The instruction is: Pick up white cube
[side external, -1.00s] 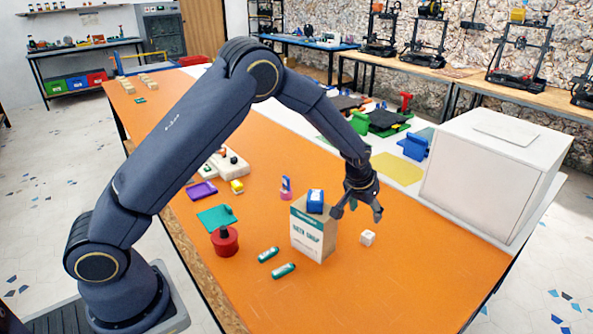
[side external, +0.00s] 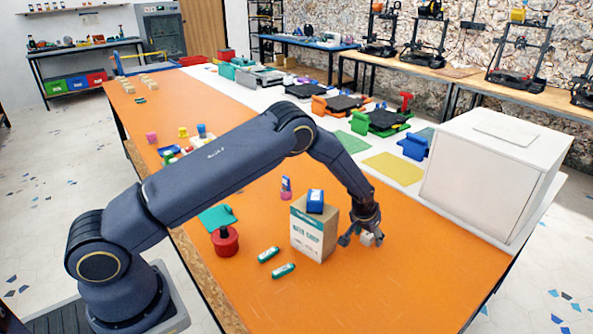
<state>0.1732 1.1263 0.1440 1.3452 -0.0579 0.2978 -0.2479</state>
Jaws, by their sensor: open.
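The small white cube (side external: 366,239) sits on the orange table to the right of the paper box, partly hidden by my fingers. My gripper (side external: 362,241) is open and points down, low over the table, with its fingertips around or just beside the cube. I cannot tell whether a finger touches it.
A paper box (side external: 314,232) with a blue object (side external: 315,201) on top stands close to the left of my gripper. Two green cylinders (side external: 276,263) and a red round container (side external: 226,241) are further left. A large white box (side external: 493,172) stands at right. The orange table in front is clear.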

